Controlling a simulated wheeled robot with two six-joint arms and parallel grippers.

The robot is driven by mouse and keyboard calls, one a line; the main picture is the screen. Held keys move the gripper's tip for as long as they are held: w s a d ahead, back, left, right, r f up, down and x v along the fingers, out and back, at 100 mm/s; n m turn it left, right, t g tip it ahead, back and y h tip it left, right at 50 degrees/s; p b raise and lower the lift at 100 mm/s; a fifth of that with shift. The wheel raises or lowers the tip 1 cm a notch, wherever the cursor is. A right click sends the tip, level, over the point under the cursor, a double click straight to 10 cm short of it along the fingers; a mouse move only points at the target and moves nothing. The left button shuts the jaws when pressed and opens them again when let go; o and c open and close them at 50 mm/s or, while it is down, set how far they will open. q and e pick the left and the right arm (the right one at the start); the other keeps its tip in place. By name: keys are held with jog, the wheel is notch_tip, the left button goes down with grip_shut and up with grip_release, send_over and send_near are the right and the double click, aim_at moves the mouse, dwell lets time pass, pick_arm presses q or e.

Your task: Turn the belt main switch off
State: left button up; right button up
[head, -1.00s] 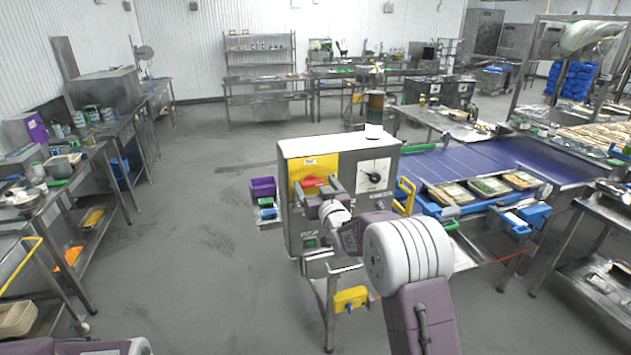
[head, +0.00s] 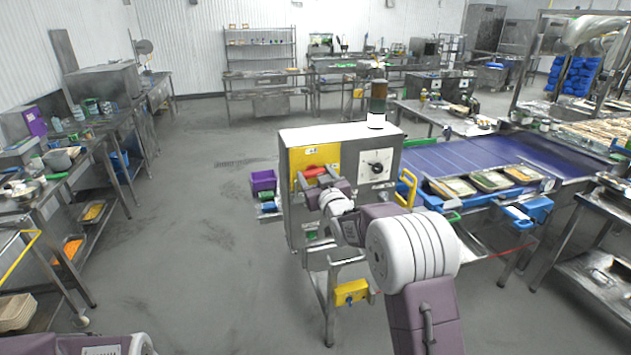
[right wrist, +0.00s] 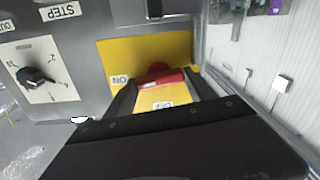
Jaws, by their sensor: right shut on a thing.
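The belt main switch is a red handle (head: 315,171) on a yellow plate (head: 297,158) on the grey control box. In the right wrist view the red handle (right wrist: 160,80) lies roughly sideways, with one end toward the ON label (right wrist: 119,80). The OFF label (right wrist: 162,104) is below it in that view. My right gripper (head: 316,183) is at the switch, its fingers on either side of the handle and shut on it. The fingers and wrist hide part of the plate. My left gripper is out of view.
A black rotary knob (head: 376,168) on a white plate sits right of the switch. A yellow handle (head: 407,188) and the blue conveyor belt (head: 460,155) with filled trays are farther right. A purple bin (head: 263,181) is left of the box. The floor at left is open.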

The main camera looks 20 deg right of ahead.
jog(key=n+b, duration=0.3)
jog(key=b, duration=0.1)
jog(key=n+b, duration=0.4)
jog(key=b, duration=0.1)
jog(key=f+n+b, duration=0.1)
jog(key=n+b, duration=0.2)
jog(key=b, duration=0.1)
jog(key=shift+a+n, duration=0.1)
jog(key=shift+n, duration=0.3)
jog(key=n+b, duration=0.2)
jog(key=shift+n, duration=0.3)
jog(key=shift+r+n+b, duration=0.1)
jog(key=shift+n+b, duration=0.65)
jog(key=shift+n, duration=0.65)
jog(key=o, duration=1.2)
jog(key=shift+o, duration=0.9)
jog(key=shift+r, duration=0.15)
jog(key=shift+s, duration=0.1)
